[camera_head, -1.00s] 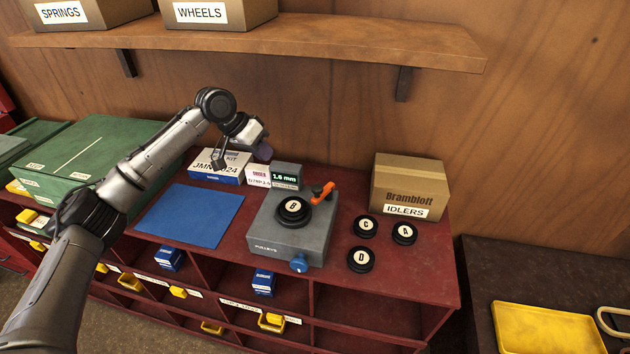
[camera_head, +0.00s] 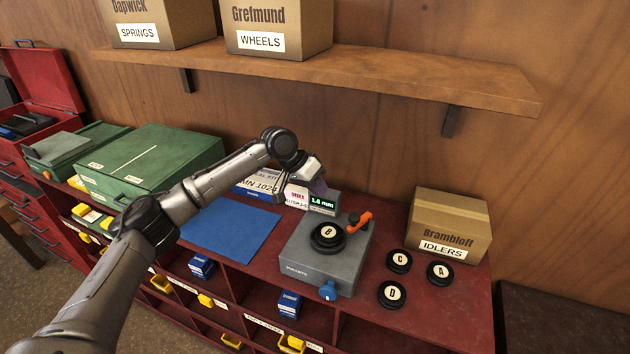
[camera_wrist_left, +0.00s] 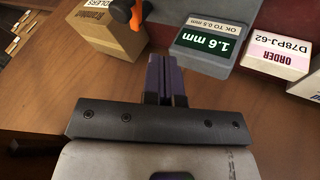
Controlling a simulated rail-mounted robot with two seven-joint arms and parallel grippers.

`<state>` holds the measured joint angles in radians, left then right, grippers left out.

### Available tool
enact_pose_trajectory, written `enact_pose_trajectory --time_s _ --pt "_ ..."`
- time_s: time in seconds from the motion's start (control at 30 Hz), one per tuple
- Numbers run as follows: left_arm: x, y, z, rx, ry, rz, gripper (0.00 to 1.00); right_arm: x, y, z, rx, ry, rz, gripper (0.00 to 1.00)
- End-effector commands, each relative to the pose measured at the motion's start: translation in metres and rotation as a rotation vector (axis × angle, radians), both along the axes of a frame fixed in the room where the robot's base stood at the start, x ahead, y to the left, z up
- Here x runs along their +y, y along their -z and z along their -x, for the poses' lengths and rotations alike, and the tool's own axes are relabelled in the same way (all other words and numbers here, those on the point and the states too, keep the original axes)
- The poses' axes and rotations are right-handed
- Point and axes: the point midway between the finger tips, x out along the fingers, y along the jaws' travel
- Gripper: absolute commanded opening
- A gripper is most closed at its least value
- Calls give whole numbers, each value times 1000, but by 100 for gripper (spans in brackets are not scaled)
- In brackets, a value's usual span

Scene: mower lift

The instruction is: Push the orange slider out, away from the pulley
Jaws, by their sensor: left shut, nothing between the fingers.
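The orange slider (camera_head: 360,219) sits at the back right of the grey block (camera_head: 307,268), beside the black pulley marked B (camera_head: 328,237) on the block's top. Part of it shows at the top of the left wrist view (camera_wrist_left: 137,16). My left gripper (camera_head: 318,187) is shut and empty, above and behind the small 1.6 mm display (camera_head: 322,204), behind and left of the slider. It does not touch the slider. Its fingers (camera_wrist_left: 166,75) point toward the gap between the display and the IDLERS box in the wrist view. My right gripper is not in view.
The IDLERS box (camera_head: 449,224) stands right of the block, with pulleys C (camera_head: 399,261), A (camera_head: 440,273) and D (camera_head: 392,294) before it. The ORDER box (camera_head: 297,196) is left of the display. A blue mat (camera_head: 230,232) lies clear at left. A wooden shelf (camera_head: 330,68) overhangs behind.

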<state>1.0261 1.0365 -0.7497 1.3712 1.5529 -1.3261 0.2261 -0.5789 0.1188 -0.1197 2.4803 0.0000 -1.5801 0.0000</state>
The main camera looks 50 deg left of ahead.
Motion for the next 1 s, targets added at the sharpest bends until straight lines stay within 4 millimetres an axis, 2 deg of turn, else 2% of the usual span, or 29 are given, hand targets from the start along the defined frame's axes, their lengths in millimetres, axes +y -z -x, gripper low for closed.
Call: enact_pose_trajectory --time_s 0.3,0.4,0.6,1.0 --pt "-23 46 -24 2 1 0 0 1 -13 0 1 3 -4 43" --pt "-38 44 -25 -1 4 -2 0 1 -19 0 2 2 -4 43" --pt "-54 48 -27 -1 1 -2 0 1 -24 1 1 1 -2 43" --pt "-60 50 -28 -1 0 -1 0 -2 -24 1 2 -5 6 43"
